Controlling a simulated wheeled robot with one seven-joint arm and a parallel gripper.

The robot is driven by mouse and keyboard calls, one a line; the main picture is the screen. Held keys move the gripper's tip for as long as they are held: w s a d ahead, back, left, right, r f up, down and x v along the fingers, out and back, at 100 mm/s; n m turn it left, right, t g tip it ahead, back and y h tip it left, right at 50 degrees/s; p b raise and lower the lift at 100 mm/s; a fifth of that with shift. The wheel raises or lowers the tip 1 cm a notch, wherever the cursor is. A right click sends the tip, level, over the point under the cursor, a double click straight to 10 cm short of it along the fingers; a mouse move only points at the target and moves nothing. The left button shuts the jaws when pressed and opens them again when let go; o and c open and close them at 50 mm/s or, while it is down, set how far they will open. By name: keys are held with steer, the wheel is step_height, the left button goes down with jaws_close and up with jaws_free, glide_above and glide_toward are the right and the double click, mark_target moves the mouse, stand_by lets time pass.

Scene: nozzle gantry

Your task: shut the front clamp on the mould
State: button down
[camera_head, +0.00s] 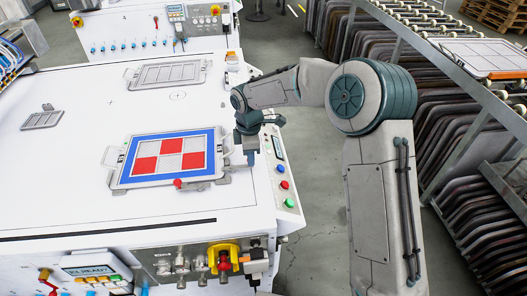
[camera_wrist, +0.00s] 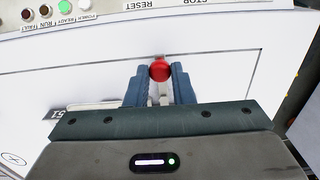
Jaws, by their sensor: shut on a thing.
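The mould (camera_head: 170,158), a grey frame around a blue, red and white checked panel, lies on the white table. A grey clamp (camera_head: 222,180) is at its near right corner. A red ball (camera_head: 178,183) shows at the mould's near edge. My gripper (camera_head: 250,162) is at the mould's right, pointing down, apart from that red ball. In the wrist view my gripper (camera_wrist: 160,85) is shut on a red knob (camera_wrist: 160,70), with a pale stem below it between the fingers. The head view hides this knob, so I cannot tell its clamp from there.
A button panel (camera_head: 284,178) runs along the table's right edge, close to my gripper. Another grey frame (camera_head: 168,74) lies farther back, and a small grey plate (camera_head: 42,118) lies at the left. The table between them is clear. Racks (camera_head: 455,130) stand at the right.

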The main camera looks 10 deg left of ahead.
stand_by(0.5)
steer(key=c, duration=1.3)
jaws_free()
steer(key=shift+o, duration=0.2)
steer(key=shift+r, duration=0.1)
step_height(320, 180, up, 14)
steer(key=shift+b, duration=0.45)
